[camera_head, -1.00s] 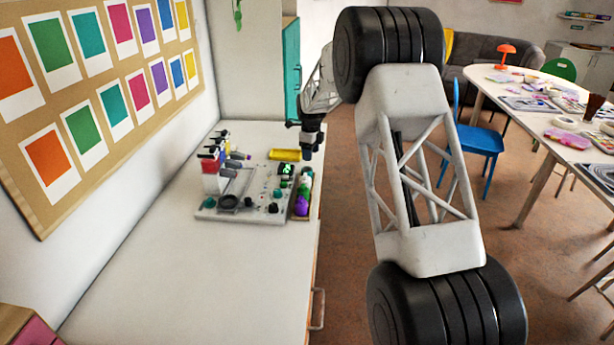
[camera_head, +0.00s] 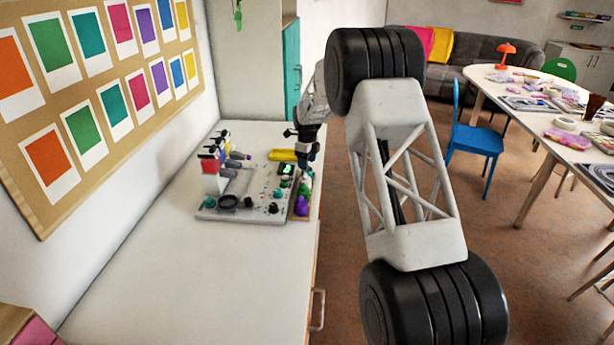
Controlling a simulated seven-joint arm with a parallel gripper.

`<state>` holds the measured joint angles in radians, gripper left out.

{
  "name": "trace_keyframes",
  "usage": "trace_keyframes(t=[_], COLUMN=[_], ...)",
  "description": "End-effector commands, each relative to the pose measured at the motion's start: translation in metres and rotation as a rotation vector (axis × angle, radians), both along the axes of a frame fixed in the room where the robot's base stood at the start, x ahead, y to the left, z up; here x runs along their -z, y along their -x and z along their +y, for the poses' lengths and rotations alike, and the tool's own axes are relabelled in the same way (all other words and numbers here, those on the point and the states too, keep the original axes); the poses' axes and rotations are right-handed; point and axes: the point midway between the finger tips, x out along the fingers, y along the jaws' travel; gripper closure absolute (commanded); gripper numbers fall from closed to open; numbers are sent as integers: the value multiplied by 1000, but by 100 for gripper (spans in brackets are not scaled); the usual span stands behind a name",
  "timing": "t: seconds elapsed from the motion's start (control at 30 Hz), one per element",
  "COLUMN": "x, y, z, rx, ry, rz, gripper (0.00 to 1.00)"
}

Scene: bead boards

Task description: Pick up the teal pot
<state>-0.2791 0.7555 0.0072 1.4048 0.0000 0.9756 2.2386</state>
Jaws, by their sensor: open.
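A grey bead board (camera_head: 245,213) lies on the white counter, with several small knobs and pots on it. A small teal piece (camera_head: 210,202) stands at its front left corner, and another teal piece (camera_head: 277,193) is near its right side. Both are too small for me to tell which one is the teal pot. My gripper (camera_head: 303,164) is open, pointing down over the far right end of the board area. It is above the green and purple pieces and right of both teal pieces. Its fingertips are dark and small in this view.
A narrow tray with a purple pot (camera_head: 301,206) lines the right side, near the counter edge. Upright coloured pieces (camera_head: 210,173) stand at the left. The front of the counter (camera_head: 190,275) is clear.

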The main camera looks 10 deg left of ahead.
Motion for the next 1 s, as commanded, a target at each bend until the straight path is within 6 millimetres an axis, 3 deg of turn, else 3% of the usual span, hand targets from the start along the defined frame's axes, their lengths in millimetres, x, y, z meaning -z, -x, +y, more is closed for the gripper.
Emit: trace_keyframes(t=[0.47,1.0], x=[5,52], y=[0,-1], z=[0,0], rx=[0,-1], ry=[-1,-3], rz=[-1,-1], gripper=[42,42])
